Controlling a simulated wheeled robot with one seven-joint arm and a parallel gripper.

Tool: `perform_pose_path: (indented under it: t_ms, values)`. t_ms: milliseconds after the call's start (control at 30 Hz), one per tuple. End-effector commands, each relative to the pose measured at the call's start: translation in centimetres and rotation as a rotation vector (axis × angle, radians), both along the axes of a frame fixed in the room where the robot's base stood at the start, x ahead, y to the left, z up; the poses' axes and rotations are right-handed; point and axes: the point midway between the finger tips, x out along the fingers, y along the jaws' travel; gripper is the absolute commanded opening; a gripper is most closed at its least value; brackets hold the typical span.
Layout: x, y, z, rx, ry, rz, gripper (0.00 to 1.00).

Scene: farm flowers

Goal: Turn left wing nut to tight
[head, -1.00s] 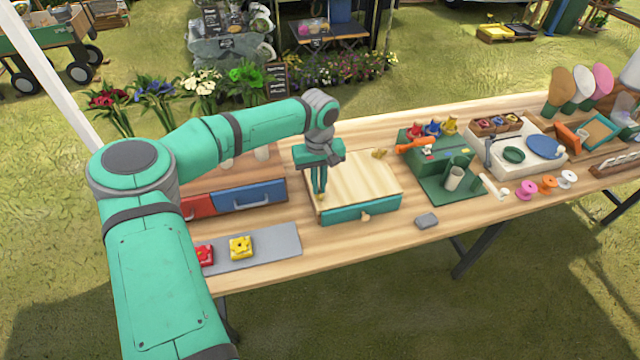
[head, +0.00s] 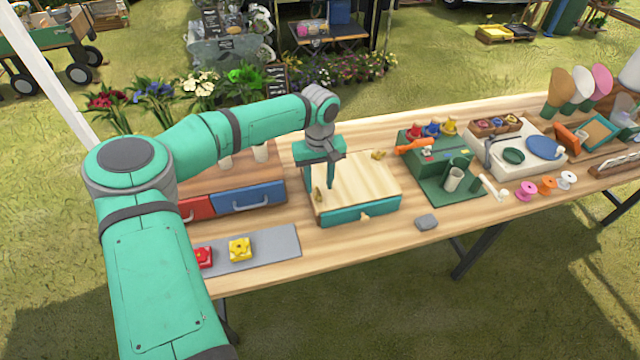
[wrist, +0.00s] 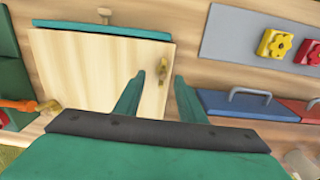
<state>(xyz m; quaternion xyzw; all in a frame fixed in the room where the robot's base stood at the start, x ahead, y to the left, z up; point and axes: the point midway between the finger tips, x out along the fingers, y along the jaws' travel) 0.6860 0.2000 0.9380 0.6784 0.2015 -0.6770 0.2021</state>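The flower press is a pale wooden board (head: 355,178) with a teal edge, lying on the table. The left wing nut (head: 318,194), small and brass, stands near the board's left front corner; it also shows in the wrist view (wrist: 162,68). A second brass wing nut (head: 379,154) sits at the board's back right, and in the wrist view (wrist: 50,107). My gripper (wrist: 159,77) points down over the board's left part. Its two fingers are apart, with the left wing nut seen between their tips and nothing held. I cannot tell the exact height.
Red and blue drawers (head: 248,197) stand to the left.

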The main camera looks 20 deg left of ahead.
Motion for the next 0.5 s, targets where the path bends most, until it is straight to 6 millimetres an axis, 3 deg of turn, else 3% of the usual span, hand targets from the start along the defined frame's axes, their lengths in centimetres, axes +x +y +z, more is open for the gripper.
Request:
perform_pose_path:
  t_ms: [300, 500]
  values:
    - [0.1, 0.2, 6.0, 0.002, -0.003, 0.002, 0.37]
    - [0.2, 0.0, 8.6, 0.001, -0.003, -0.001, 0.37]
